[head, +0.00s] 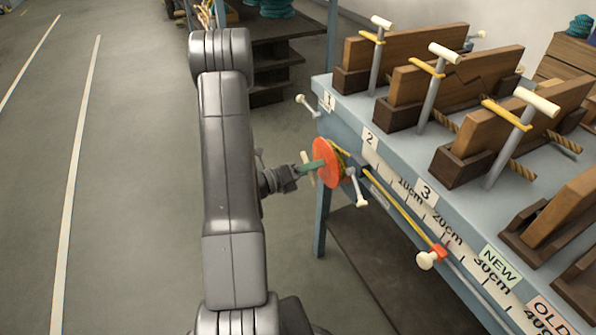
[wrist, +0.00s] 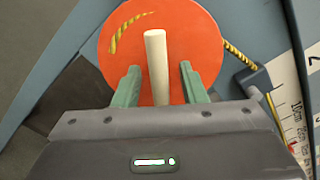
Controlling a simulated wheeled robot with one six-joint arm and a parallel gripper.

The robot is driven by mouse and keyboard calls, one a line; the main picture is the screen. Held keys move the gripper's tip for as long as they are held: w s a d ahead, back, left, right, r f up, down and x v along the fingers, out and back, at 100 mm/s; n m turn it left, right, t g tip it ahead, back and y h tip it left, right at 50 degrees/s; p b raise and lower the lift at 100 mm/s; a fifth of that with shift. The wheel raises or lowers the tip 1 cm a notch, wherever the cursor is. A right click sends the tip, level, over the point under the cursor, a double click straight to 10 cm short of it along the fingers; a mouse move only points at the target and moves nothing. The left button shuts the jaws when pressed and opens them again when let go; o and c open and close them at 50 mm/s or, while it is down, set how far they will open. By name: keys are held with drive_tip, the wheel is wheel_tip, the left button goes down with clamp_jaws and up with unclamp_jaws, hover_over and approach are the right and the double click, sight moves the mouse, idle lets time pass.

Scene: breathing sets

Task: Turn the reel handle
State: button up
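The reel (head: 328,158) is an orange disc at the near left corner of the bench. It fills the upper middle of the wrist view (wrist: 195,35), with yellow rope showing through a slot and leaving at its right. Its handle (wrist: 156,60) is a cream peg standing out from the disc; it also shows in the head view (head: 306,160). My gripper (wrist: 160,68) has its two green fingers apart, one on each side of the peg, with visible gaps. In the head view my gripper (head: 312,167) reaches the reel from the left.
The blue-grey bench (head: 345,110) carries several wooden blocks in dark holders with clamp-like posts. A ruler scale (head: 408,188), a yellow rope (head: 400,212) and a red slider (head: 439,251) run along its front. A white-ended lever (head: 358,190) is just right of the reel. Open floor lies left.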

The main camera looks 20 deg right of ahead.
drive_tip(key=s+a+p, duration=0.1)
drive_tip(key=a, duration=1.2)
drive_tip(key=shift+a, duration=0.3)
drive_tip(key=shift+c, duration=0.4)
